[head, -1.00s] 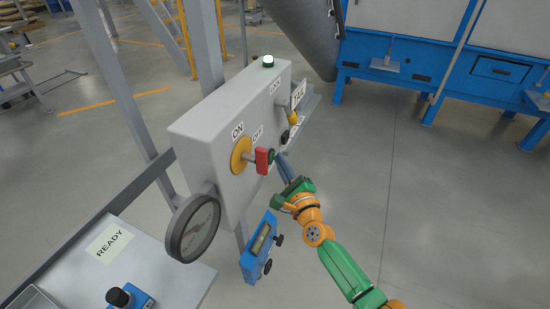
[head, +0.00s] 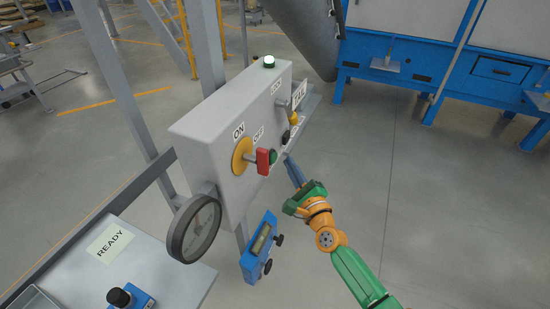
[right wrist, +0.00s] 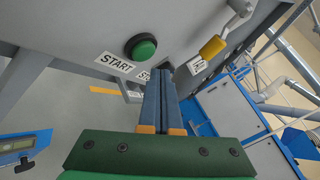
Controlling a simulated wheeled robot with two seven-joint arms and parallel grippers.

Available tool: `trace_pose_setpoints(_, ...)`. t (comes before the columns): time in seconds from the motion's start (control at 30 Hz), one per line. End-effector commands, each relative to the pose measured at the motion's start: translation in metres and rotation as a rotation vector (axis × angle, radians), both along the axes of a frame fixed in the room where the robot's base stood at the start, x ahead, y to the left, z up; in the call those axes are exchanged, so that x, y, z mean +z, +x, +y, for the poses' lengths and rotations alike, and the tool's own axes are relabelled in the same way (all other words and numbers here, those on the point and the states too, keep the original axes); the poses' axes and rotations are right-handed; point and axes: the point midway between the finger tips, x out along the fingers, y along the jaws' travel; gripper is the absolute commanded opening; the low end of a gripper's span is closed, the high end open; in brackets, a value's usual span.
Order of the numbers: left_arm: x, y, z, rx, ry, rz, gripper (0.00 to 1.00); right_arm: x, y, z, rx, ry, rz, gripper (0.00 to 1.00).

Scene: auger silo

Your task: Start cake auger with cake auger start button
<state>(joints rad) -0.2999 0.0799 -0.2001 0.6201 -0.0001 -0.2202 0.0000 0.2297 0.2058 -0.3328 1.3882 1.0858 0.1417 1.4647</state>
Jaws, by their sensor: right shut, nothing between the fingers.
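A green push button (head: 273,157) in a dark ring sits on the face of the grey control box (head: 215,123), just behind a red switch handle. In the right wrist view the same green button (right wrist: 141,47) is beside a label reading START (right wrist: 114,62). My right gripper (head: 288,159) is shut and empty, to the right of the green button with a gap between them. In the right wrist view its blue fingers (right wrist: 160,78) lie together, with the button up and left of their tips. My left gripper is not in view.
A red handle (head: 263,161) on a yellow disc, a dark button (head: 286,137) and a yellow-tipped lever (head: 293,117) crowd the box face. A round gauge (head: 194,229) and a blue meter (head: 259,247) are below. Open floor lies to the right.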

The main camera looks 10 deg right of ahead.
Motion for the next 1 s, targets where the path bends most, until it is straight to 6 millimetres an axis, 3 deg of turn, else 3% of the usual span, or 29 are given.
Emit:
trace_pose_setpoints(0.4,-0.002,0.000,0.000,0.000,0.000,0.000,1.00,0.000,-0.021,-0.031,0.001,0.000,0.000,0.00)
trace_pose_setpoints(1.0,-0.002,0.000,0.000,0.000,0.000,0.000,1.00,0.001,-0.022,-0.033,0.001,0.000,0.000,0.00)
